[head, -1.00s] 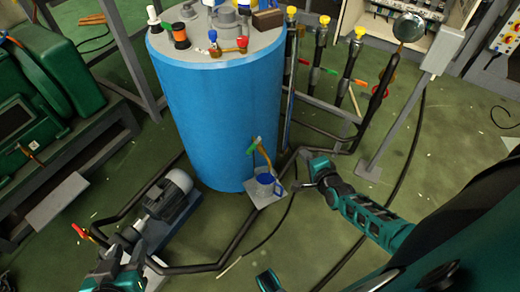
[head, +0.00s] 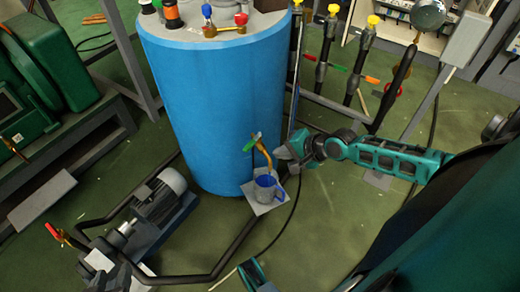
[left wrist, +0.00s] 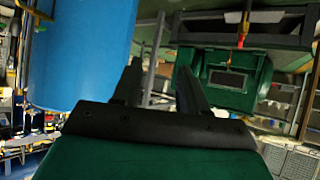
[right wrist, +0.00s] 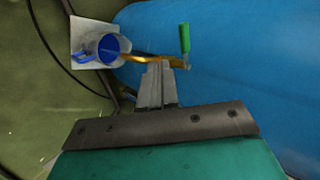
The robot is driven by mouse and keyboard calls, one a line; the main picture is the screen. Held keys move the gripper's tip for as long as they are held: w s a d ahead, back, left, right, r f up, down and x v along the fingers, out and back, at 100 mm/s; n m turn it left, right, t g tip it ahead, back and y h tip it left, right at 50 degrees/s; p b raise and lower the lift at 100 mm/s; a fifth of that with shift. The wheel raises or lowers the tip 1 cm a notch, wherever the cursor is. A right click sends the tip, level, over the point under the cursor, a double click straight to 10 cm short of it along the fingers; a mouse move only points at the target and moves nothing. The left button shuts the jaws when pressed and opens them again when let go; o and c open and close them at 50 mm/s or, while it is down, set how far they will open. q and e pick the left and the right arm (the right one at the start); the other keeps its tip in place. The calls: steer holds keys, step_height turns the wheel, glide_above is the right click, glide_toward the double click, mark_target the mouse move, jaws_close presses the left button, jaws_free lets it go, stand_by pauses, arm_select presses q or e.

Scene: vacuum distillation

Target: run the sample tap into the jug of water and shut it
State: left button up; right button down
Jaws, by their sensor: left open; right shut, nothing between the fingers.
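The sample tap (head: 266,157) is a brass spout low on the front of the blue tank (head: 212,100), with a green handle (right wrist: 184,38). The jug (head: 264,190) is grey with a blue handle and blue inside. It stands upright on a small pale plate (head: 262,209) under the spout. My right gripper (head: 279,152) is shut and empty, its tips just right of the tap. In the right wrist view its fingertips (right wrist: 160,64) overlap the spout; I cannot tell if they touch. My left gripper (left wrist: 160,66) is open and empty. Running water cannot be made out.
A grey motor (head: 162,195) and black pipes lie on the floor at lower left. A green machine (head: 40,70) stands at far left. Hoses with valves (head: 358,60) rise right of the tank.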

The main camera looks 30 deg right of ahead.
mark_target(252, 143)
arm_select(q)
steer(key=b, duration=0.1)
steer(key=d+f+b, duration=0.1)
steer(key=b, duration=0.1)
steer(key=shift+w+f, duration=0.2)
steer(key=shift+f, duration=0.1)
arm_select(e)
steer(key=w+a+f, duration=0.1)
steer(key=w, duration=0.1)
steer(key=w+a+f, duration=0.1)
steer(key=w, duration=0.1)
steer(key=w+f, duration=0.1)
steer(key=w, duration=0.1)
steer(key=shift+w+a, duration=0.4)
arm_select(q)
steer(key=shift+d+r, duration=0.1)
